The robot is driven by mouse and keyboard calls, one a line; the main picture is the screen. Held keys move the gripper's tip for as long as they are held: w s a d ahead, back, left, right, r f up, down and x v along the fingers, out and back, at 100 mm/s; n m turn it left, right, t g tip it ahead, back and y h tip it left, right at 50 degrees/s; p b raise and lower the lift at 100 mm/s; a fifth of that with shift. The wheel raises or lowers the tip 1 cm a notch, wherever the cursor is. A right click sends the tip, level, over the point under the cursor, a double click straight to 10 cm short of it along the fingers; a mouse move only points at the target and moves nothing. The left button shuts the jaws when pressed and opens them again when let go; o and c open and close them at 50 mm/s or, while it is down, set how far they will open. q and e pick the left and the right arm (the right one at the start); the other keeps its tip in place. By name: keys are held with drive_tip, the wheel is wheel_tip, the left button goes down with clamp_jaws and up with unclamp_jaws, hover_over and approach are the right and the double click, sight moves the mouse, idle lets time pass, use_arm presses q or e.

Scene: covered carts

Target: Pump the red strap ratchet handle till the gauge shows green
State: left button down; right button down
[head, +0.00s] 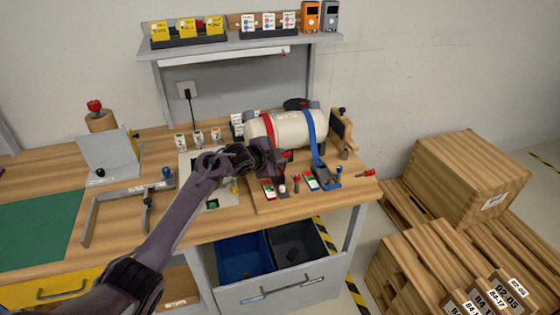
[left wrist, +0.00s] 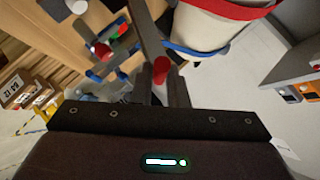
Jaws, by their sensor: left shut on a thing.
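A cream tank (head: 290,129) lies on its side on the bench, with a red strap (head: 267,126) and a blue strap (head: 309,127) around it. My left gripper (head: 281,158) is in front of the tank, below the red strap. In the left wrist view its fingers are shut on a red-tipped handle (left wrist: 160,68). The red strap (left wrist: 225,8) shows at the top of that view. A small red, white and green gauge (head: 268,187) stands just below the gripper; its reading is too small to tell. The ratchet body is mostly hidden behind the gripper. My right gripper is not in view.
A second gauge (head: 310,181) and a blue ratchet (head: 325,176) sit to the right. A red-handled tool (head: 365,173) lies near the bench's right edge. A grey bracket (head: 110,155) stands at left. Wooden crates (head: 470,178) stand on the floor at right.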

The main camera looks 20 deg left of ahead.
use_arm(q)
drive_tip(key=shift+w+r, duration=0.1)
drive_tip(key=shift+r, duration=0.05)
drive_tip(key=c, duration=1.7)
unclamp_jaws()
drive_tip(key=b+v, duration=0.1)
drive_tip(key=v, duration=0.6)
drive_tip(key=shift+s+a+r+b, duration=0.1)
drive_tip(key=shift+s+a+b, duration=0.05)
drive_tip(key=shift+s+b, duration=0.2)
drive_tip(key=shift+c, duration=0.4)
